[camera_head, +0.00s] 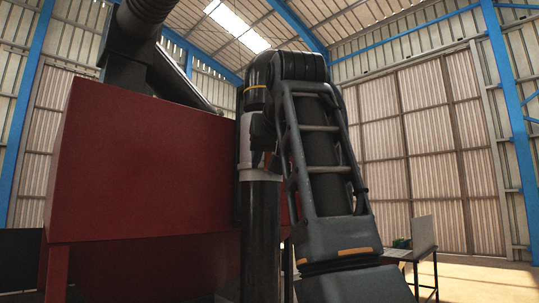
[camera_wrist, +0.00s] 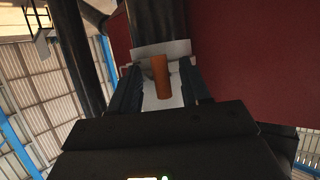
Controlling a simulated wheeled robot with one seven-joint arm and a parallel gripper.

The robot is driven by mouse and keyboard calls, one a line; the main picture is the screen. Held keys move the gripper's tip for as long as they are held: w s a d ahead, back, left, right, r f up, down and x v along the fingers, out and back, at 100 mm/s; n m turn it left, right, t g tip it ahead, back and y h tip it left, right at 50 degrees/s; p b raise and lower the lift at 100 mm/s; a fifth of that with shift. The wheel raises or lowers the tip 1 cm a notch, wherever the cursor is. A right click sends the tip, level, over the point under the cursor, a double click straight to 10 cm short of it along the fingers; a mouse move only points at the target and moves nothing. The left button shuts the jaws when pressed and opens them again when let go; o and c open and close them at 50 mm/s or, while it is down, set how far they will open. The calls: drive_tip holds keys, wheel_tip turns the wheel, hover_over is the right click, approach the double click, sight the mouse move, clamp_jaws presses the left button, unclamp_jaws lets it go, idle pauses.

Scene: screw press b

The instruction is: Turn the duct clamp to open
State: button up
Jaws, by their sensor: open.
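The duct clamp is a pale grey band (camera_wrist: 150,50) around a black duct (camera_wrist: 158,22) in the wrist view. Its orange handle (camera_wrist: 161,78) sticks out from the band towards the wrist camera. My gripper (camera_wrist: 161,82) is open, with one dark finger on each side of the handle; a gap shows on both sides. In the head view the pale clamp band (camera_head: 258,174) wraps the upright black duct (camera_head: 261,235), left of my arm. My fingers are largely hidden there behind my own arm.
A big red machine body (camera_head: 140,165) stands directly left of the duct, and its red side (camera_wrist: 250,50) fills the right of the wrist view.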

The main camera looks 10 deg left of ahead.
drive_tip(key=shift+c, duration=0.3)
clamp_jaws()
drive_tip(key=shift+a, duration=0.1)
